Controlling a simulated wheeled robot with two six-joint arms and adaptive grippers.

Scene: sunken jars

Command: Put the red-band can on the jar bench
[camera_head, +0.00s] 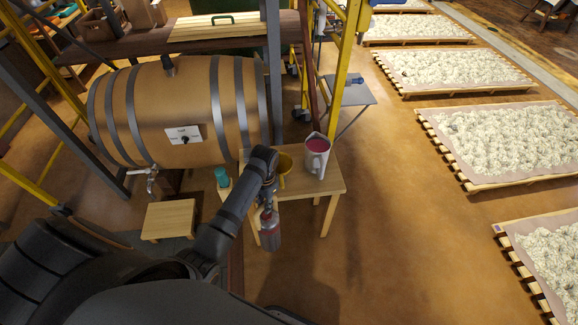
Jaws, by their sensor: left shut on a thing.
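My left gripper (267,204) points down and is shut on a grey can with a reddish band (270,232). The can hangs roughly upright in front of a small wooden table (328,184), apart from the floor. The gripper and arm hide part of the table's left side and its front edge. On the table stand a white pitcher with red contents (317,160) and a yellow funnel-like vessel (284,168). I cannot tell for sure whether this table is the jar bench. My right gripper is not in view.
A large barrel (215,105) with a tap (147,175) lies behind and left. A low wooden stool (168,217) stands below the tap, and a teal cup (222,177) is beside the table. Yellow posts (346,70) rise behind. The floor to the right is clear up to the pallets (510,145).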

